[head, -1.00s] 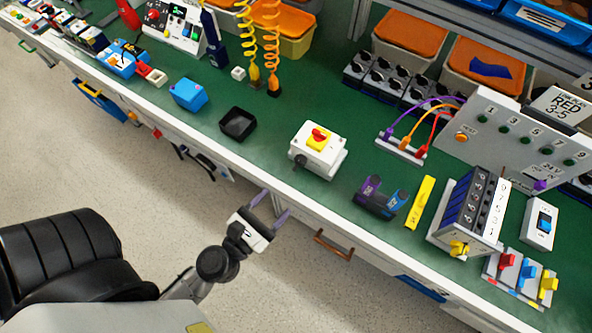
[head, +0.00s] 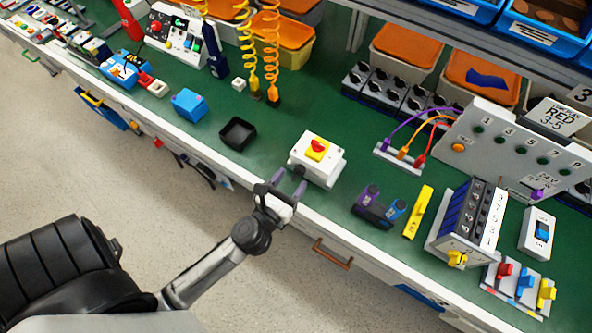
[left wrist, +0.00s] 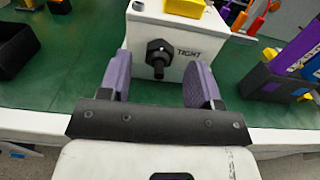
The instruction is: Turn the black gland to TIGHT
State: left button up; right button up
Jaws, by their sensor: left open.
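The black gland (left wrist: 158,57) is a hex nut with a stub on the front face of a white switch box (head: 322,168). The word TIGHT is printed to its right in the left wrist view. The box carries a red and yellow rotary switch (head: 317,149) on top. My left gripper (head: 288,180) is open in front of the box. In the left wrist view its purple fingers (left wrist: 160,85) stand on either side of the gland, apart from it. In the head view the gland is mostly hidden by the gripper. My right gripper is not in view.
A black open tray (head: 238,133) lies left of the box. A purple and blue tool holder (head: 377,207) and a yellow bar (head: 418,212) lie to its right. The white bench edge (head: 345,233) runs below the gripper. Green bench top behind the box is clear.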

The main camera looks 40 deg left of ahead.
pick_arm(q)
jog(key=shift+x, duration=1.35)
jog(key=c, duration=0.9)
jog(key=m+p, duration=0.1)
jog(key=p, duration=0.1)
jog(key=m+p, duration=0.1)
jog(key=m, duration=0.1)
jog(key=shift+d+r+m+p, duration=0.2)
jog(key=shift+m+p, duration=0.1)
jog(key=shift+p, duration=0.1)
jog(key=shift+c, duration=0.2)
jog(key=m+p, duration=0.4)
jog(key=m, duration=0.1)
jog(key=shift+w+d+f, duration=0.1)
jog(key=m+p, duration=0.3)
jog(key=m, duration=0.2)
jog(key=shift+d+f+p, duration=0.1)
jog(key=shift+p, duration=0.2)
jog(key=shift+f+m+p, duration=0.15)
jog(key=shift+m+p, duration=0.55)
jog(key=shift+m, duration=0.35)
jog(key=shift+f+m+p, duration=0.15)
jog(key=shift+m+p, duration=0.55)
jog(key=shift+m, duration=0.35)
